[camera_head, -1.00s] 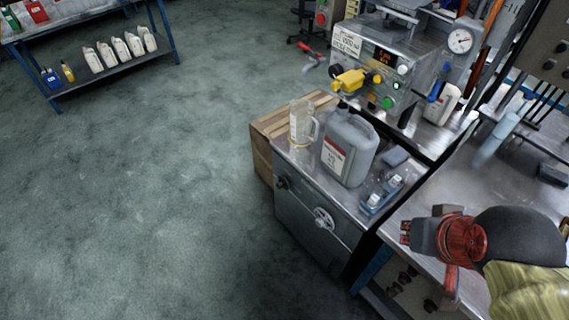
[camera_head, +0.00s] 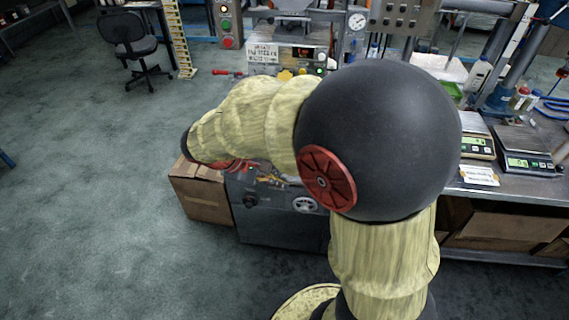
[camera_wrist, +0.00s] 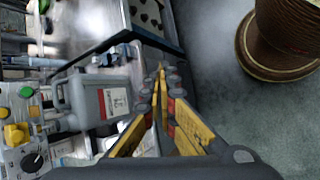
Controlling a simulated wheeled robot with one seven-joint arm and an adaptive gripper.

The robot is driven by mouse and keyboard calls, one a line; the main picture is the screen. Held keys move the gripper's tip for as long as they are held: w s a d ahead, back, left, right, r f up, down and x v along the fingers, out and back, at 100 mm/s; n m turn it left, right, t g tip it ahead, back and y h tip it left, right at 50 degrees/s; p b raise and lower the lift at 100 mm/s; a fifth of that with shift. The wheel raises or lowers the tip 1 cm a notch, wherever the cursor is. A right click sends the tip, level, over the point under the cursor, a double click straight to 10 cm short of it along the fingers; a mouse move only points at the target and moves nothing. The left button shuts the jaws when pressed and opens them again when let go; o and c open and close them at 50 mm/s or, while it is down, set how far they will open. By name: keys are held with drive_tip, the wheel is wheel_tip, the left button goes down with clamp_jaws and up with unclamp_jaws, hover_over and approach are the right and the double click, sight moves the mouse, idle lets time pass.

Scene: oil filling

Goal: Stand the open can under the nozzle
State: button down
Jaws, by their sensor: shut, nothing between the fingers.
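In the wrist view my gripper (camera_wrist: 160,70) is shut and empty, its yellow fingers brought together at the tips. A grey can (camera_wrist: 98,98) with a white and red label is left of the fingers, apart from them as seen here. My arm hides it in the head view. Whether its mouth is open cannot be told. A yellow fitting (camera_wrist: 16,134), perhaps part of the nozzle, shows on the filling machine at the left edge of the wrist view. In the head view the filling machine (camera_head: 280,58) stands behind my arm, which hides the area below it.
Scales (camera_head: 524,150) stand on the bench at right. A black chair (camera_head: 128,40) is at far left.

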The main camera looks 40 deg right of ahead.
drive_tip(key=w+d+f+n+h+p, duration=0.3)
drive_tip(key=w+d+f+n+h, duration=0.4)
drive_tip(key=w+d+f, duration=0.3)
drive_tip(key=w+f+n+t+h+p, duration=0.1)
drive_tip(key=w+f+n+t, duration=0.15)
drive_tip(key=f, duration=0.35)
drive_tip(key=w+a+f+n+t+h, duration=0.1)
drive_tip(key=w+f+n+t, duration=0.1)
drive_tip(key=f+n, duration=0.25)
drive_tip(key=w+f+n+t+h+p, duration=0.1)
drive_tip(key=w+f+n+t, duration=0.2)
drive_tip(key=f, duration=0.3)
drive_tip(key=shift+g, duration=0.25)
drive_tip(key=x, duration=0.4)
drive_tip(key=b+x, duration=0.1)
drive_tip(key=x, duration=0.8)
drive_tip(key=shift+d+f+b, duration=0.15)
drive_tip(key=shift+f+b, duration=0.2)
drive_tip(key=shift+b, duration=0.05)
drive_tip(key=shift+b+x, duration=0.6)
drive_tip(key=shift+x, duration=0.45)
